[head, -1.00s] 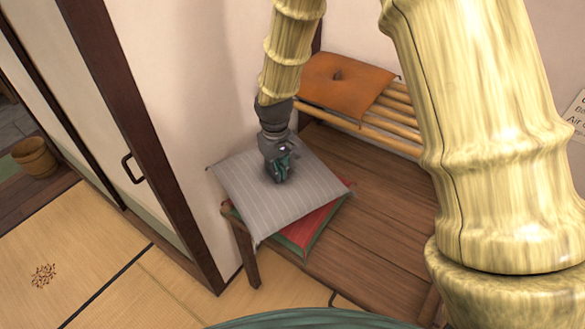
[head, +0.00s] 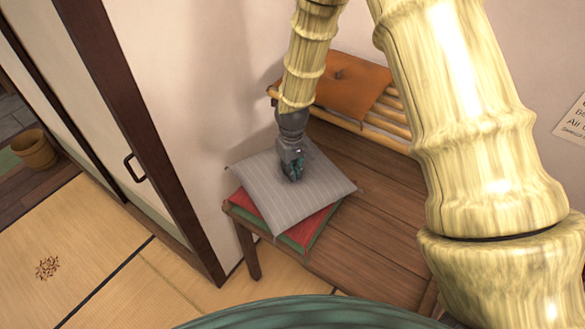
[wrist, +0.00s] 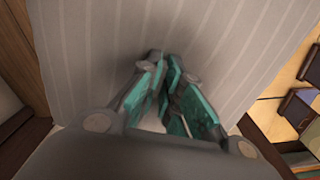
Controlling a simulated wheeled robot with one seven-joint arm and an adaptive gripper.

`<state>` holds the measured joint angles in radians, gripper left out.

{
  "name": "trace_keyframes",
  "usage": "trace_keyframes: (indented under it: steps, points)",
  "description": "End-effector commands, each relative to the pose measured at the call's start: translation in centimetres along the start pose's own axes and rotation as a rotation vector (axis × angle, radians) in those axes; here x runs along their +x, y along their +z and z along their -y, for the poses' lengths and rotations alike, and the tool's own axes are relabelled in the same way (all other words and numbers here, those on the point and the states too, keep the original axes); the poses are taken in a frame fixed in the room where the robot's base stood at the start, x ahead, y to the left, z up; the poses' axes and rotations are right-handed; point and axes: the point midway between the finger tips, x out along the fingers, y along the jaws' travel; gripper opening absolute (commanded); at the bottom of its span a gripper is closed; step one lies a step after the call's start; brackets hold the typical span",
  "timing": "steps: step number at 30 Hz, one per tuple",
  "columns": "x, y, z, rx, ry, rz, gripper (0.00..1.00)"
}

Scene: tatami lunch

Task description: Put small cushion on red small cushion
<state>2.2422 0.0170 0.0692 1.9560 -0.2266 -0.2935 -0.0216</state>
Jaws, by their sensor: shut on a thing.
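The small cushion (head: 322,192) is grey with pale stripes. In the head view it lies over the red small cushion (head: 318,224), covering most of it. Only the red one's front and left edges show, with a green cushion edge (head: 296,243) below. My gripper (head: 292,176) points down at the middle of the grey cushion and is shut on its fabric. In the wrist view the gripper's teal fingers (wrist: 168,98) are close together against the striped cloth (wrist: 100,50). Whether the grey cushion rests fully on the red one I cannot tell.
The cushions are at the left end of a wooden bench (head: 375,235). A wall and sliding door (head: 150,130) stand close on the left. The bench's right part is bare.

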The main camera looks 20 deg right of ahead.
Motion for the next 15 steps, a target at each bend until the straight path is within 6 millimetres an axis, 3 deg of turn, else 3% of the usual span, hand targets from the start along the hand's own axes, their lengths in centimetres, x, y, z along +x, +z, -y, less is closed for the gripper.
trace_keyframes:
  steps: [7, 9, 11, 15]
  points:
    - [0.22, -0.11, 0.07, -0.002, 0.0, 0.001, 0.0]
    - [0.2, -0.08, 0.05, -0.001, 0.0, 0.001, 0.18]
    - [0.19, -0.06, 0.04, -0.001, 0.0, 0.001, 0.28]
    - [0.17, -0.06, 0.05, -0.001, -0.001, 0.001, 0.28]
